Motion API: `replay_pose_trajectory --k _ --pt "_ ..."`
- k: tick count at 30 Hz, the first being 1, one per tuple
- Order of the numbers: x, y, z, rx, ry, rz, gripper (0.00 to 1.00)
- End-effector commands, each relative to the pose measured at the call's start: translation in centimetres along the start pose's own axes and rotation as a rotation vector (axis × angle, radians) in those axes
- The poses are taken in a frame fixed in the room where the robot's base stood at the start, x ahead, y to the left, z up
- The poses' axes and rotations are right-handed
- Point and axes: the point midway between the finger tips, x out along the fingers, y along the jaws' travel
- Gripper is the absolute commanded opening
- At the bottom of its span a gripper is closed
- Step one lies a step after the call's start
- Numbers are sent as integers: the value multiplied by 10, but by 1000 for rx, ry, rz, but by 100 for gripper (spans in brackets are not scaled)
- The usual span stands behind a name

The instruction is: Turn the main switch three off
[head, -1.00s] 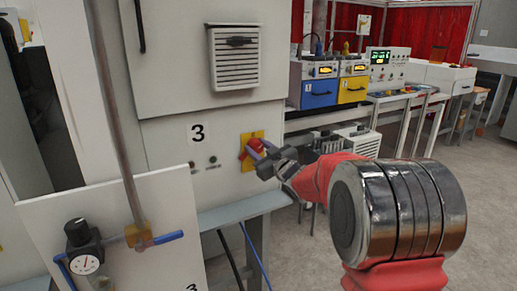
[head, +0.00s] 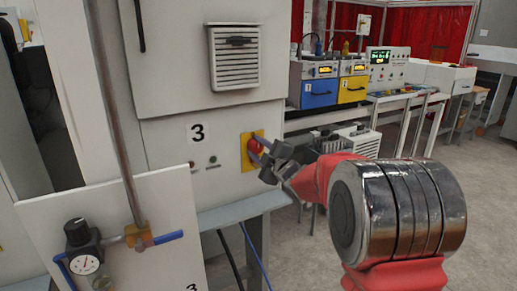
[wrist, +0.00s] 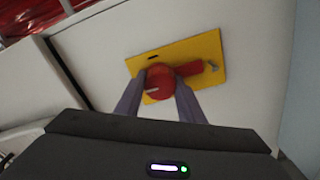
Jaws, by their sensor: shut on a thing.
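The main switch three is a red rotary knob (head: 254,147) on a yellow plate (head: 246,163), on the grey cabinet front right of a "3" label (head: 198,132). In the wrist view the red knob (wrist: 160,82) sits on the yellow plate (wrist: 205,50), with a red handle part reaching right toward a small metal piece (wrist: 212,65). My gripper (head: 262,152) is at the knob, with one finger on each side of it.
A white panel with a pressure gauge (head: 84,264) and a vertical pipe (head: 115,120) stands at the left front. A grey ledge (head: 240,210) lies below the switch. A bench with blue (head: 317,93) and yellow (head: 352,90) units stands behind. Floor is open at right.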

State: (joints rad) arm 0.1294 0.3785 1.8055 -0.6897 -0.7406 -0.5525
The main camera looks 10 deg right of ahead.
Motion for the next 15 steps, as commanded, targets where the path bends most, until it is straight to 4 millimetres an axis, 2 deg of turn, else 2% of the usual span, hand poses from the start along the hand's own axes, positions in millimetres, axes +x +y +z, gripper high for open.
replay_pose_trajectory --k 15 --pt "0 -3 1 -38 -3 -5 13"
